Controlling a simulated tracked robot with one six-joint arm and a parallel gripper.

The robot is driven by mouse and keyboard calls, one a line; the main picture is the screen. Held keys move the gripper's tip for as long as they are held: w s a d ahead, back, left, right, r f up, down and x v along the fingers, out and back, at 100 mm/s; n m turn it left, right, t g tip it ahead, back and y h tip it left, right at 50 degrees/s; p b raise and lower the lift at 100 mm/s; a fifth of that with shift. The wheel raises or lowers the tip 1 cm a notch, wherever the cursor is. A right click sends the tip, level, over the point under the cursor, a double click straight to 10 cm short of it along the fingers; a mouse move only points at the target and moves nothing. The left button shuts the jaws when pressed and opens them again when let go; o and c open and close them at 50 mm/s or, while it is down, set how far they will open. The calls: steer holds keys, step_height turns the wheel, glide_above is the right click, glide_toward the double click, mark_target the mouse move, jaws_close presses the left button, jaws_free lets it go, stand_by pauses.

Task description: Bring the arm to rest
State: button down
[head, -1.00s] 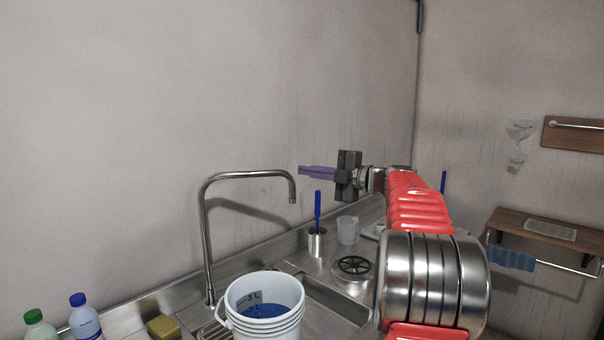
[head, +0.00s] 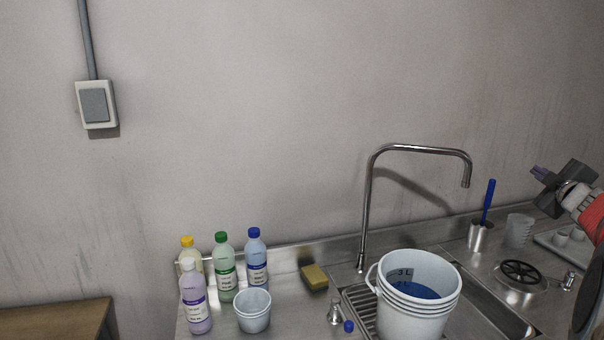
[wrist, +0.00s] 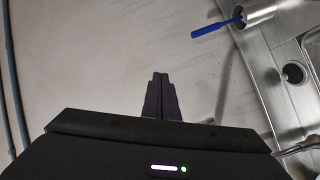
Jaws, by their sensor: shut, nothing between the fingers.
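My gripper (head: 538,172) is at the right edge of the head view, raised in front of the wall, above and to the right of the steel cup with the blue-handled brush (head: 487,203). Its fingers point left and are together, with nothing between them. In the wrist view my gripper (wrist: 160,92) shows its two dark fingers side by side against the wall. Part of my red arm (head: 594,218) shows behind it; the rest is out of the frame.
A white bucket (head: 415,300) with blue liquid stands by the sink below the tap (head: 368,200). Several bottles (head: 226,275), a small pail (head: 253,312) and a sponge (head: 314,277) are on the left counter. A clear beaker (head: 517,231) and a tray (head: 562,246) stand at right.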

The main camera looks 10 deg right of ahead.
steer(key=s+a+f+m+g, duration=0.5)
steer(key=s+a+f, duration=0.4)
steer(key=a, duration=0.3)
steer(key=s+a+f+m+g, duration=0.6)
steer(key=s+a+f, duration=0.25)
steer(key=a, duration=0.35)
steer(key=s+a+f+n+y, duration=0.1)
steer(key=s+a+y, duration=0.1)
steer(key=s+a, duration=0.3)
steer(key=s+a+f+n+y, duration=0.1)
steer(key=s+a, duration=0.4)
steer(key=a, duration=0.9)
steer(key=s+a+f+n+y, duration=0.1)
steer(key=s+a+y, duration=0.2)
steer(key=a, duration=0.7)
steer(key=shift+s+f+y, duration=0.3)
steer(key=shift+s+f, duration=0.05)
steer(key=shift+s, duration=0.85)
